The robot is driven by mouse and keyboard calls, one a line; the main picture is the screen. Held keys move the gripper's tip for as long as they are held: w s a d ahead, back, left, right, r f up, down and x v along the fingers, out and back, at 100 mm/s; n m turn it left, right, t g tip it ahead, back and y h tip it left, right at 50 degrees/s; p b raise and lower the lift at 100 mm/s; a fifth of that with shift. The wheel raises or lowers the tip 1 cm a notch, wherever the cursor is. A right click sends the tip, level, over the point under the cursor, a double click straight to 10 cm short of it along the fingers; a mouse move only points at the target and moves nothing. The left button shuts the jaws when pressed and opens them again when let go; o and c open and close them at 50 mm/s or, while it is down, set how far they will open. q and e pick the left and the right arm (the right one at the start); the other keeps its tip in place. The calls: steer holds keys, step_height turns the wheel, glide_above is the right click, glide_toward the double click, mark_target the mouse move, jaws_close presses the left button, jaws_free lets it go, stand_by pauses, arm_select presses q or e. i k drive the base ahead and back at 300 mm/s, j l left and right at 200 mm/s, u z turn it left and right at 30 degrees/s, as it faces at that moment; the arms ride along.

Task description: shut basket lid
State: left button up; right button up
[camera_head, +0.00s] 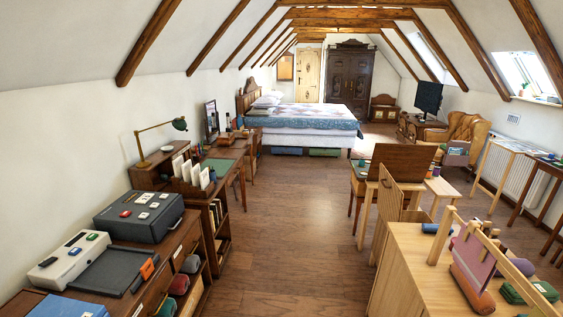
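No thing in the head view shows clearly as a basket with a lid. A dark brown upright panel (403,160) stands at the table (366,186) right of the middle. It is too small to tell whether it is a raised lid or something else. Neither my left nor my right gripper is in view.
A long brown cabinet (160,255) with boxes and trays lines the left side. A pale wooden counter (415,270) with a rail stands at the right, with a light wooden panel (390,200) upright at its far end. The wooden floor (290,245) between them is clear.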

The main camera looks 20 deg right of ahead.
mark_target(389, 198)
steer(key=i+z, duration=0.3)
steer(key=z, duration=0.15)
steer(key=i+j+z, duration=0.2)
steer(key=z, duration=0.2)
steer(key=i+j+z, duration=0.25)
steer(key=z, duration=0.2)
steer(key=i+j+z, duration=0.45)
steer(key=k+l+z, duration=0.2)
steer(key=i+j+z, duration=1)
steer(key=j, duration=0.15)
